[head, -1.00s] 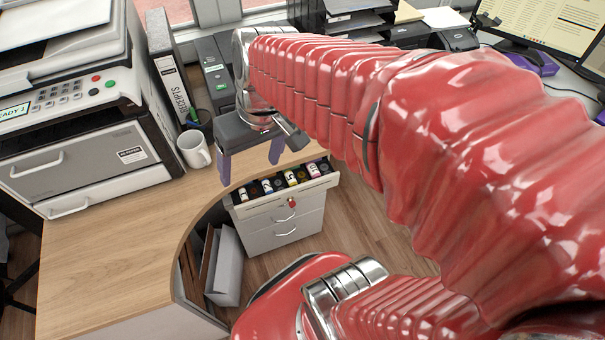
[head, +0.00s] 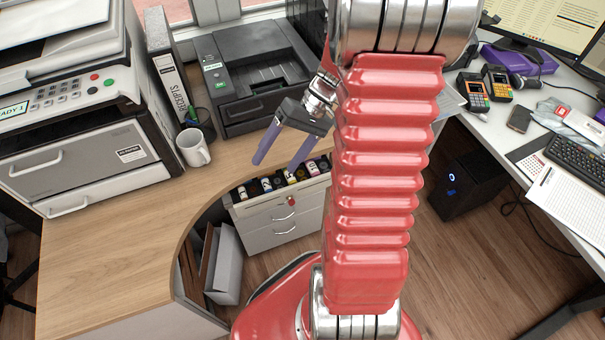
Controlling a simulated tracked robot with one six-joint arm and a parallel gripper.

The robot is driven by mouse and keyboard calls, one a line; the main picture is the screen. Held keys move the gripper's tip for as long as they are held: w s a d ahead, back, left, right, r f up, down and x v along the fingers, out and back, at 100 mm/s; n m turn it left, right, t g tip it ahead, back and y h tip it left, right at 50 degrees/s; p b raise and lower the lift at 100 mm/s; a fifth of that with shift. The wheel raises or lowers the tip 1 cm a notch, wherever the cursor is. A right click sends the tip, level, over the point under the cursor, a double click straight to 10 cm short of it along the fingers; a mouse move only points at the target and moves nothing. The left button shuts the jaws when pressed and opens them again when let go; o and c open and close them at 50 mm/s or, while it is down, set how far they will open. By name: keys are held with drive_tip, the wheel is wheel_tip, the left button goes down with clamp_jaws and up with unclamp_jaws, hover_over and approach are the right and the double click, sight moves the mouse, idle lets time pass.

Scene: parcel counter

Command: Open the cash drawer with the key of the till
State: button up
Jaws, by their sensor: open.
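A white drawer unit (head: 284,236) stands below the curved counter. Its top drawer (head: 255,210) is pulled out, showing a row of small dark, white and yellow items inside. A small red piece (head: 291,202) sits at the front of the unit, above a handle; it looks like a key head, but I cannot tell for sure. No drawer is clearly recognisable as the cash drawer. My gripper (head: 277,162), with two purple fingers, is open and empty. In the picture it lies over the counter edge, just above the open drawer. My red arm hides the area to the right.
A white mug (head: 193,149) and a pen holder (head: 203,124) stand near a black printer-like device (head: 252,78). A large printer (head: 75,140) fills the left. Card terminals (head: 473,91) are on the right desk. The wooden counter (head: 110,255) is clear at front left.

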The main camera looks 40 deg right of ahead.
drive_tip(key=s+d+f+m+t+y, duration=0.1)
drive_tip(key=d+f+m+t+y, duration=0.4)
drive_tip(key=d+f, duration=0.8)
drive_tip(key=m+t+h, duration=0.4)
drive_tip(key=t, duration=0.6)
approach(307, 181)
drive_tip(key=s+d+f, duration=0.1)
drive_tip(key=d+f, duration=0.2)
drive_tip(key=f, duration=0.1)
drive_tip(key=shift+r, duration=0.1)
drive_tip(key=x, duration=1.3)
drive_tip(key=shift+w+a, duration=0.1)
drive_tip(key=shift+w, duration=0.3)
drive_tip(key=c, duration=1.5)
drive_tip(key=shift+s+h, duration=0.1)
drive_tip(key=shift+h, duration=0.2)
drive_tip(key=shift+s, duration=0.1)
